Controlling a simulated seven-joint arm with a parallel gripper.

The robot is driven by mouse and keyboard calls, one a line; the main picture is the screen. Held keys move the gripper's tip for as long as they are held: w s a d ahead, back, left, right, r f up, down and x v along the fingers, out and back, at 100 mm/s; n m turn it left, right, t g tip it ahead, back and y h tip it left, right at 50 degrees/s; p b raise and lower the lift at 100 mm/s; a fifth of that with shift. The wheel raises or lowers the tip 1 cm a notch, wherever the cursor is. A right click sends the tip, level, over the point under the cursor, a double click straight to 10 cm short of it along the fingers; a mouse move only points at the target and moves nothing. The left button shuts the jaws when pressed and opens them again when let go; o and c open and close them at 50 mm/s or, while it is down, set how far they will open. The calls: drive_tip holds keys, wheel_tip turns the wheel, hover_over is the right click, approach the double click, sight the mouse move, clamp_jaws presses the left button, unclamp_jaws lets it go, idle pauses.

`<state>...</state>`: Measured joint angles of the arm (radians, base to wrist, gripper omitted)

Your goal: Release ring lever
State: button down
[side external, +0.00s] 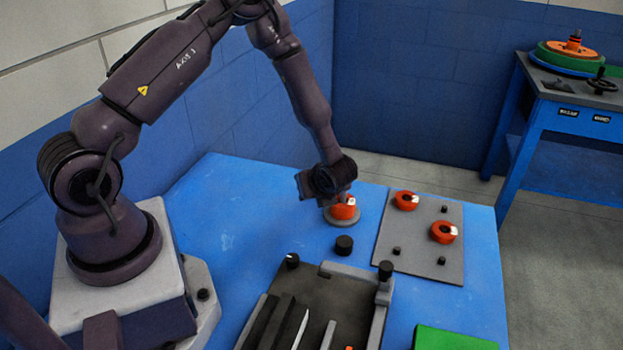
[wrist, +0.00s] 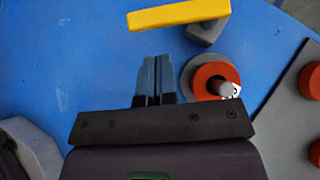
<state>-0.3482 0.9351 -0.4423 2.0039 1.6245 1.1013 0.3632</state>
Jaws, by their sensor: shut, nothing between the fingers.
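An orange-red ring (wrist: 213,73) with a pale silver and white piece (wrist: 230,90) on it sits on a round grey base (wrist: 186,75) on the blue table. It also shows in the side view (side external: 343,212), below and right of my gripper's body. My gripper (wrist: 155,60) is shut and empty, with its two blue-grey fingers together left of this ring in the wrist view. They look apart from the ring there. In the side view the wrist body hides the fingertips, so their height is unclear. I cannot tell which part is the lever.
A grey plate (side external: 415,258) on the right carries two more orange rings (side external: 406,200) (side external: 444,232) and small black knobs. A black knob (side external: 344,245) stands in front. A dark tray (side external: 325,287) lies nearer. A yellow bar (wrist: 178,14) lies beyond the fingers in the wrist view.

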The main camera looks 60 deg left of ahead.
drive_tip(key=shift+w+a, duration=0.25)
drive_tip(key=shift+a, duration=1)
drive_tip(key=shift+s+a+r+m+t, duration=0.1)
drive_tip(key=shift+s+a+m+t, duration=0.1)
drive_tip(key=shift+a+m+t, duration=0.4)
drive_tip(key=shift+a, duration=0.3)
drive_tip(key=shift+s+d, duration=0.1)
